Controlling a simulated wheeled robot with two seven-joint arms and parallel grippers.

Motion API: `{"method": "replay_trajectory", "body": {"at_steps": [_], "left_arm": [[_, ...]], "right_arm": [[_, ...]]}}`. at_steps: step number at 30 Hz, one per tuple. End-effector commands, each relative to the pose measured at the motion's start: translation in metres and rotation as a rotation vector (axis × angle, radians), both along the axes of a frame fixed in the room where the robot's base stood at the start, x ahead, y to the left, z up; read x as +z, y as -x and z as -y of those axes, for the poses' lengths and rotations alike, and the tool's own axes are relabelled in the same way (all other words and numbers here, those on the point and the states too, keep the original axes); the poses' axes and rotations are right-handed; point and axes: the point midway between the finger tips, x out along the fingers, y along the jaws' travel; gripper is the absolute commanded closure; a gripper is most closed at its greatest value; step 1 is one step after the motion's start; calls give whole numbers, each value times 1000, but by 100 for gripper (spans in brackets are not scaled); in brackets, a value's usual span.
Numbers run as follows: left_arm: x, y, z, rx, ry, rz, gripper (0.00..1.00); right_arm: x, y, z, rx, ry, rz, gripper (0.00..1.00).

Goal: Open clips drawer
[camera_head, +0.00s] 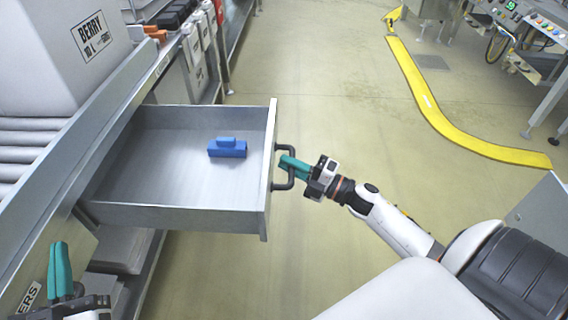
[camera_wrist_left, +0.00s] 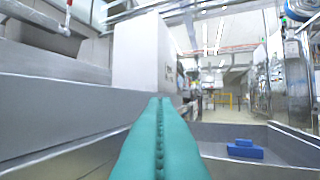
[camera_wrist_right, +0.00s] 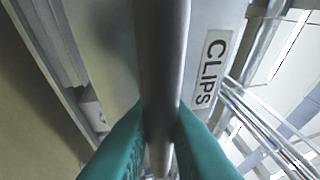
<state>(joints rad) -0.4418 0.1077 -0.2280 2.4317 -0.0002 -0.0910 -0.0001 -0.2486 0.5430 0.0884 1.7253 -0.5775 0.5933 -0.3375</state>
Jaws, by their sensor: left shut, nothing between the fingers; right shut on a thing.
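The clips drawer (camera_head: 165,217) is pulled out from the metal bench in the head view, and its inside is open to sight. A blue clip (camera_head: 227,149) lies on its floor; it also shows in the left wrist view (camera_wrist_left: 245,150). My right gripper (camera_head: 285,163) is shut on the drawer's dark handle (camera_head: 291,183). In the right wrist view the handle bar (camera_wrist_right: 160,70) runs between the teal fingers, and a CLIPS label (camera_wrist_right: 210,70) shows on the drawer front. My left gripper (camera_head: 61,262) is shut and empty at the lower left, near the bench front.
A large white box (camera_head: 60,55) stands on rollers (camera_head: 25,150) at the upper left. White containers (camera_head: 195,55) line the bench behind the drawer. A yellow floor strip (camera_head: 440,120) curves at the right. The floor beyond the handle is clear.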

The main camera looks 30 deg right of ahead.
Motion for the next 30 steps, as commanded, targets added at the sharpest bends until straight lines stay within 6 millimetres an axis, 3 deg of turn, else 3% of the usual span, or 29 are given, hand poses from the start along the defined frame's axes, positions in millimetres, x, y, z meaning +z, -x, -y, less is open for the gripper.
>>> {"method": "replay_trajectory", "body": {"at_steps": [8, 9, 12, 23, 30], "left_arm": [[0, 0, 0, 0, 0, -1, 100], [0, 0, 0, 0, 0, -1, 100], [0, 0, 0, 0, 0, -1, 100], [0, 0, 0, 0, -1, -4, 100], [-22, -4, -3, 9, -43, -157, 100]], "right_arm": [[-1, 0, 0, -1, 0, -1, 100], [-1, 0, 0, -1, 0, -1, 81], [-1, 0, 0, -1, 0, -1, 64], [-1, 4, 2, -1, 0, -2, 64], [-8, 38, 23, -3, 0, -7, 64]]}}
